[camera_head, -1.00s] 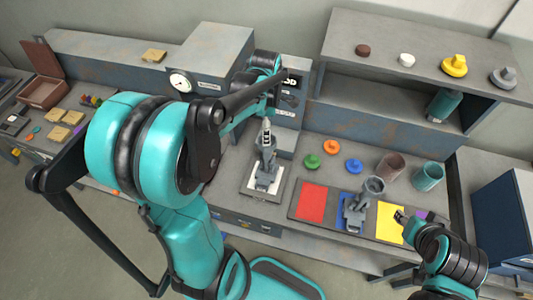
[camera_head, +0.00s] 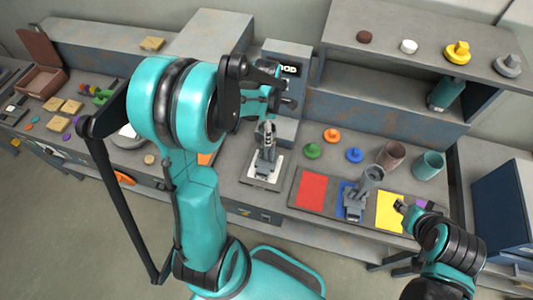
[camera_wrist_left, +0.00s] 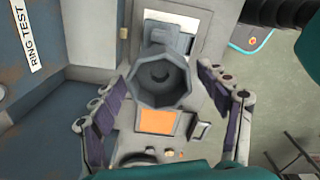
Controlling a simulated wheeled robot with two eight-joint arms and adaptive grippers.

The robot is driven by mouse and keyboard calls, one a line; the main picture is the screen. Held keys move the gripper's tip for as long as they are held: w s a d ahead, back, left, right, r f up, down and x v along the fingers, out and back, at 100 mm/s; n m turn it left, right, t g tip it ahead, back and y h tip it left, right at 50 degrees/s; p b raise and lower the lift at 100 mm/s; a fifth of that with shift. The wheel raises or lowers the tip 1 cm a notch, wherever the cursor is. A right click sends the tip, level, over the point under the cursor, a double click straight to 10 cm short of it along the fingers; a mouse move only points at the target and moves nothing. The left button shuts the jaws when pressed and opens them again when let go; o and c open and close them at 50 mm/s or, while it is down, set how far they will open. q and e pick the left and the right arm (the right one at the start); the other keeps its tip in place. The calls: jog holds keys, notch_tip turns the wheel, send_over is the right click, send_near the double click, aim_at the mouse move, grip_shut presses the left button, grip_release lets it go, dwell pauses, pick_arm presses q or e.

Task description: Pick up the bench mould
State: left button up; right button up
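A grey upright piece, which I take to be the bench mould (camera_head: 267,153), stands on a white-topped plate (camera_head: 246,178) in the middle of the bench. In the left wrist view a grey eight-sided cup with a dark round hollow (camera_wrist_left: 160,77) lies between the fingers; it appears to be the same piece. My left gripper (camera_head: 279,97) is above and behind it in the head view. In the left wrist view the left gripper (camera_wrist_left: 160,85) is open, its fingers apart on both sides of the cup without visible contact. My right gripper (camera_head: 402,207) is by the yellow mat; its fingers are too small to read.
A second grey piece (camera_head: 355,205) stands on the blue mat (camera_head: 342,188), between the red mat (camera_head: 311,190) and yellow mat (camera_head: 390,212). Coloured knobs (camera_head: 331,135) and two cups (camera_head: 428,165) stand behind. A box with a display (camera_head: 288,52) stands close behind the left gripper.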

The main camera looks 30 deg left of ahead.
pick_arm(q)
grip_shut()
jog(key=shift+r, duration=0.1)
